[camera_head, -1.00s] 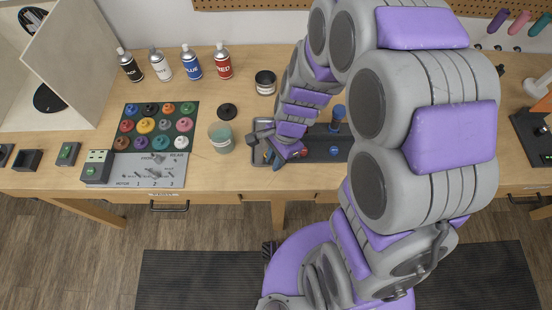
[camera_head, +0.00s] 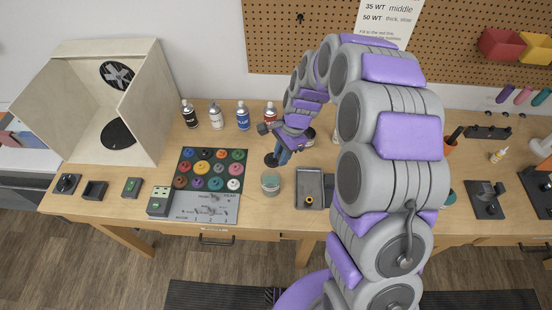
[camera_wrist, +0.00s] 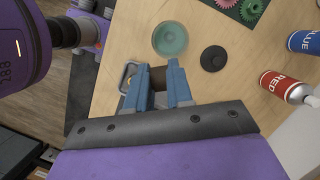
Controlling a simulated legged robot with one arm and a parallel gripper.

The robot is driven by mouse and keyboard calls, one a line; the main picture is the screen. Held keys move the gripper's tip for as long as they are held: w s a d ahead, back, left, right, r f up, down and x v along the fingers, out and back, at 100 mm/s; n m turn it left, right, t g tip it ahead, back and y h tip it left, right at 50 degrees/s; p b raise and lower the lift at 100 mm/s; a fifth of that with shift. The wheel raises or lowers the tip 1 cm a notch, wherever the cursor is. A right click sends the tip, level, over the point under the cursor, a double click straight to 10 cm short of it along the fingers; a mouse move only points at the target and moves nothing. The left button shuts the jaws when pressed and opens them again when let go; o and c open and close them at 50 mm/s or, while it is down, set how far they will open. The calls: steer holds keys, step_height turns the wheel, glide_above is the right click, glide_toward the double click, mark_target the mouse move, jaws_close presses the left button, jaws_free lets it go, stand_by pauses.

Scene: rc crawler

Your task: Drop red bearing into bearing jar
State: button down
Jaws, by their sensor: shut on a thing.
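My gripper (camera_wrist: 155,84) has blue fingers shut on a dark brown piece (camera_wrist: 158,78); it is too shaded to tell for sure whether this is the red bearing. In the head view my gripper (camera_head: 283,157) hangs above the bench, just beyond a glass jar. The jar (camera_head: 270,184) is open, with teal contents, and shows in the wrist view (camera_wrist: 169,39) ahead of the fingers. A black round lid (camera_head: 270,160) lies near it, also in the wrist view (camera_wrist: 213,58). No red bearing shows clearly elsewhere.
A grey tray (camera_head: 311,176) with a yellow ring (camera_head: 308,200) stands right of the jar, partly behind my arm. A mat of coloured gears (camera_head: 207,158) lies left. Spray cans (camera_head: 242,116) stand behind. A dark-topped jar (camera_head: 309,139) is partly hidden by my arm.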

steer(key=shift+a+f, duration=0.15)
steer(key=shift+f, duration=0.3)
steer(key=x, duration=0.1)
steer(key=b+x, duration=0.1)
steer(key=x, duration=0.1)
steer(key=b+x, duration=0.1)
steer(key=x, duration=0.1)
steer(key=shift+w+d+f, duration=0.1)
steer(key=shift+w+d, duration=0.2)
steer(key=shift+d, duration=0.05)
steer(key=c, duration=1.4)
jaws_free()
steer(key=shift+c, duration=0.2)
steer(key=shift+o, duration=0.7)
steer(key=shift+a, duration=0.1)
steer(key=o, duration=0.4)
steer(key=shift+a+f, duration=0.15)
steer(key=shift+a, duration=0.95)
steer(key=d+r, duration=0.2)
steer(key=r, duration=0.2)
steer(key=shift+w+d, duration=0.4)
steer(key=v, duration=0.4)
steer(key=a+v, duration=0.1)
steer(key=v, duration=0.8)
steer(key=shift+a+r, duration=0.15)
steer(key=shift+a, duration=0.05)
